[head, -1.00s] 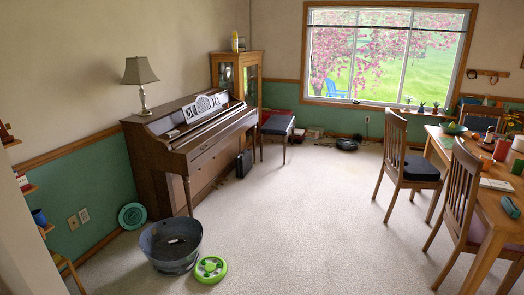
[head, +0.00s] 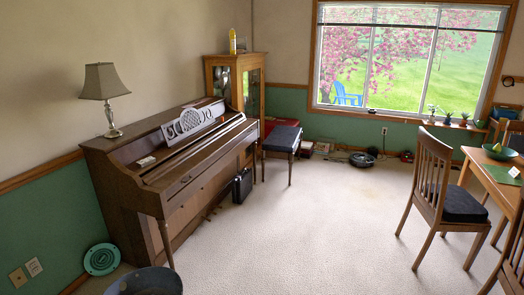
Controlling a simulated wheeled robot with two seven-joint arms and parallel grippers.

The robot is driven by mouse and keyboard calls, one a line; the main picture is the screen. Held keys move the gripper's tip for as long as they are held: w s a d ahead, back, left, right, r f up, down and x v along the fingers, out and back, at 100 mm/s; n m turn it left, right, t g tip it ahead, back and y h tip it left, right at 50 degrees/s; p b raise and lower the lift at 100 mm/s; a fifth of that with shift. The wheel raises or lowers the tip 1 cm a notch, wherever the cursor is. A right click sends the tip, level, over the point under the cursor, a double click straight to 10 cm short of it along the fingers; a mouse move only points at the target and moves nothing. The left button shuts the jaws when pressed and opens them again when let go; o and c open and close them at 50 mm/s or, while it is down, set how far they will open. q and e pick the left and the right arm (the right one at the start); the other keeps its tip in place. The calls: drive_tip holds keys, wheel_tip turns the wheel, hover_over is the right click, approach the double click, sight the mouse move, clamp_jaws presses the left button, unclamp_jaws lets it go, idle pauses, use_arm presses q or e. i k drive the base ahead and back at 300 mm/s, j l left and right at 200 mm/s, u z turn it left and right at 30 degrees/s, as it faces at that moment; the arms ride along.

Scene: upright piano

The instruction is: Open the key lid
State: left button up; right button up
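The upright brown piano (head: 140,215) stands against the left wall. Its key lid (head: 195,160) is a long brown wooden panel along the front, below the ornate music stand (head: 192,122). No black or white keys show, so the lid looks shut. A small pale object (head: 146,161) lies on the piano near the left end of the music stand. Neither of my grippers is in view.
A lamp (head: 104,88) stands on the piano top. A dark bucket (head: 145,282) sits on the floor by the piano's near leg. A piano bench (head: 282,138) stands beyond it. Chairs (head: 440,195) and a table (head: 490,175) are at right. The middle carpet (head: 310,220) is clear.

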sight(175, 175)
drive_tip(key=i, duration=1.75)
